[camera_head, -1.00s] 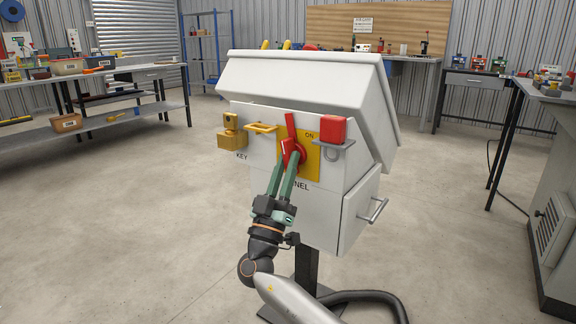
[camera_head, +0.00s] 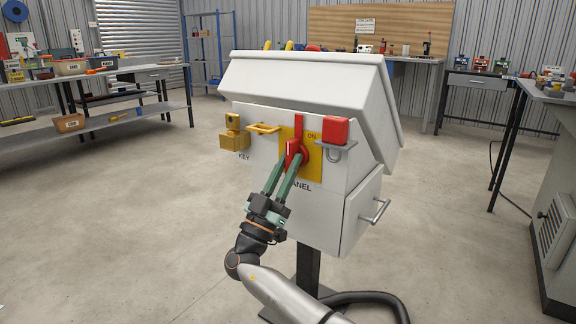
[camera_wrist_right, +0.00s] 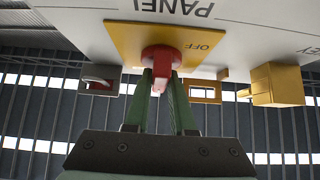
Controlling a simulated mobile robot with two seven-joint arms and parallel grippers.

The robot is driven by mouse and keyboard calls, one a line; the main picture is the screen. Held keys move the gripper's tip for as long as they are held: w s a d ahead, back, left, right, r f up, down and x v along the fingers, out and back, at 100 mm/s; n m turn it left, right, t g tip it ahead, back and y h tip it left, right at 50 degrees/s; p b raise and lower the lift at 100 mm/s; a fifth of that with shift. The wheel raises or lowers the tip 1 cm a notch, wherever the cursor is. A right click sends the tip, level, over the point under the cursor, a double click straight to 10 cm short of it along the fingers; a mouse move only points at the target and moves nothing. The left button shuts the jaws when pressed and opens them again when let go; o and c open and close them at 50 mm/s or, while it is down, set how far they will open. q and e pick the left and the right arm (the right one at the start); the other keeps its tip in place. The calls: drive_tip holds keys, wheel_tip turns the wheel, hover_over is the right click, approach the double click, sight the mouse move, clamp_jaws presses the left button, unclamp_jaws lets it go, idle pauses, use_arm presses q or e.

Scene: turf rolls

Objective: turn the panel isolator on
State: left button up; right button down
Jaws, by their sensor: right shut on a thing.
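The isolator is a red handle (camera_head: 299,128) on a yellow plate (camera_head: 314,165) on the front of the white panel box (camera_head: 260,165). The handle's upper arm points about straight up, and "ON" is printed to its upper right. My right gripper (camera_head: 294,161) is shut on the red handle from below. In the right wrist view the fingers of my right gripper (camera_wrist_right: 161,80) meet the red handle (camera_wrist_right: 160,56), with "OFF" readable on the plate (camera_wrist_right: 124,38). The fingers partly hide the handle's lower part. My left gripper is not in view.
A red block (camera_head: 334,130) sits on a grey bracket (camera_head: 343,145) right of the plate. A yellow bracket (camera_head: 263,128) and a brass-coloured block (camera_head: 233,141) marked "KEY" are to its left. Workbenches stand along the walls, with open floor around the box.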

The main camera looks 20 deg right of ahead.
drive_tip(key=c, duration=0.8)
unclamp_jaws()
drive_tip(key=shift+o, duration=0.2)
drive_tip(key=shift+f, duration=0.1)
drive_tip(key=v, duration=1.2)
drive_tip(key=shift+a, duration=0.15)
drive_tip(key=shift+s+f, duration=0.1)
